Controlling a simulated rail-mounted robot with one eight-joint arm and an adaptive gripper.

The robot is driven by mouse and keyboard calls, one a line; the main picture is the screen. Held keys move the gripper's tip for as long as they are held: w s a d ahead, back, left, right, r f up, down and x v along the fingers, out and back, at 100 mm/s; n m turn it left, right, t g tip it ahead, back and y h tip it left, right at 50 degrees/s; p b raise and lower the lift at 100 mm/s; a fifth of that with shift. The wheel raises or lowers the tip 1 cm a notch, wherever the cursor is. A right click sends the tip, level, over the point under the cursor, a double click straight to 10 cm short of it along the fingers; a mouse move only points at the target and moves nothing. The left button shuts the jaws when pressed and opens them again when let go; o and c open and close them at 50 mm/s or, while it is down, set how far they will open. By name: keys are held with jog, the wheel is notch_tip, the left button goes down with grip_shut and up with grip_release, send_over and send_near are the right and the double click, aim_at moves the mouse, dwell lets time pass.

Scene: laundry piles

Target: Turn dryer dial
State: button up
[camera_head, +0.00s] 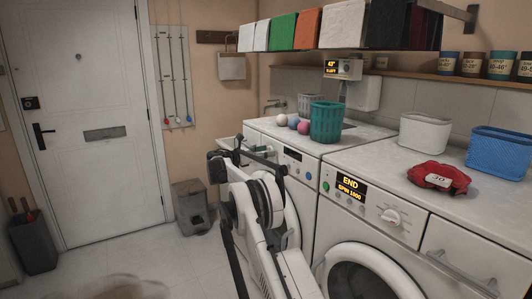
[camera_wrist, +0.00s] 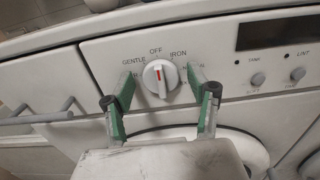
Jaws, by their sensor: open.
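The dryer dial (camera_wrist: 160,77) is a round white knob with a raised grip and a red mark, on a white panel in the wrist view. Its red mark points up, near the OFF label; GENTLE is at left and IRON at right. My gripper (camera_wrist: 161,84) is open, with one green-padded finger on each side of the dial. Gaps show between the knob and both fingers. In the head view, my arm reaches to the farther white machine, the dryer (camera_head: 316,173), and hides its dial.
A nearer washer (camera_head: 390,218) shows END and SPIN 1000. A green basket (camera_head: 325,122) and several balls stand on the dryer top. A red cloth (camera_head: 438,178), a white basket (camera_head: 425,133) and a blue basket (camera_head: 499,152) are at right. A grey bar handle (camera_wrist: 40,116) lies left of my gripper.

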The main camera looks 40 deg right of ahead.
jog(key=c, duration=1.1)
jog(key=shift+m, duration=0.3)
jog(key=shift+s+f+m+b, duration=0.1)
jog(key=shift+m+b, duration=0.65)
jog(key=shift+m, duration=2.95)
jog(key=shift+s+f+m+b, duration=0.1)
jog(key=shift+m+b, duration=0.65)
jog(key=shift+m, duration=3.25)
